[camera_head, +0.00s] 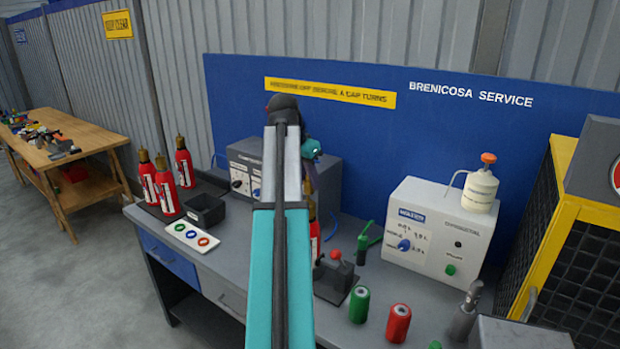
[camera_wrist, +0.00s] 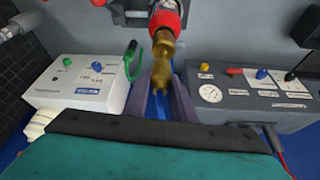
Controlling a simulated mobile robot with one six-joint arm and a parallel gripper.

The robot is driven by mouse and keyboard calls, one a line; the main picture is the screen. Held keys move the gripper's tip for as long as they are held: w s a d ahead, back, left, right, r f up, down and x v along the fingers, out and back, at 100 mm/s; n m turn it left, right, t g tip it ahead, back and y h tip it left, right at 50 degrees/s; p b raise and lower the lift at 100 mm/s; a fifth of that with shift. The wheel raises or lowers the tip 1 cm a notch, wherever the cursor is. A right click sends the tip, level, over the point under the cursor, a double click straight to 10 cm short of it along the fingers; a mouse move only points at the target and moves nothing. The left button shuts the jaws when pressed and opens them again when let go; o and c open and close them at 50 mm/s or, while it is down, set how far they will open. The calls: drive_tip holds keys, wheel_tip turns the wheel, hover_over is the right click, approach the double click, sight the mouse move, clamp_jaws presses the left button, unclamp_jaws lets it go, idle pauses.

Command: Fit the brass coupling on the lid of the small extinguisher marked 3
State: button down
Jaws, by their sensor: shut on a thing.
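In the wrist view my gripper (camera_wrist: 163,82) is shut on the brass coupling (camera_wrist: 161,72), held between its two fingers. Just beyond it is the brass top of a red extinguisher (camera_wrist: 165,18). The coupling and that top overlap in this view, and I cannot tell whether they touch. Part of a red extinguisher (camera_head: 314,240) shows beside the arm. No number 3 is readable on it.
Three red extinguishers (camera_head: 165,186) stand on the bench at the left, near a black bin (camera_head: 205,212) and a card with coloured rings (camera_head: 190,236). A white box (camera_head: 430,232), a green cylinder (camera_head: 359,305) and a red cylinder (camera_head: 398,323) stand at the right. A yellow cage (camera_head: 562,160) bounds that side.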

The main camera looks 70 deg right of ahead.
sight(308, 186)
drive_tip(key=shift+f+b, duration=0.65)
drive_tip(key=shift+f, duration=0.85)
drive_tip(key=shift+f, duration=0.15)
drive_tip(key=c, duration=1.4)
unclamp_jaws()
drive_tip(key=shift+b+v, duration=1.75)
drive_tip(key=shift+v, duration=5.2)
drive_tip(key=shift+f, duration=0.1)
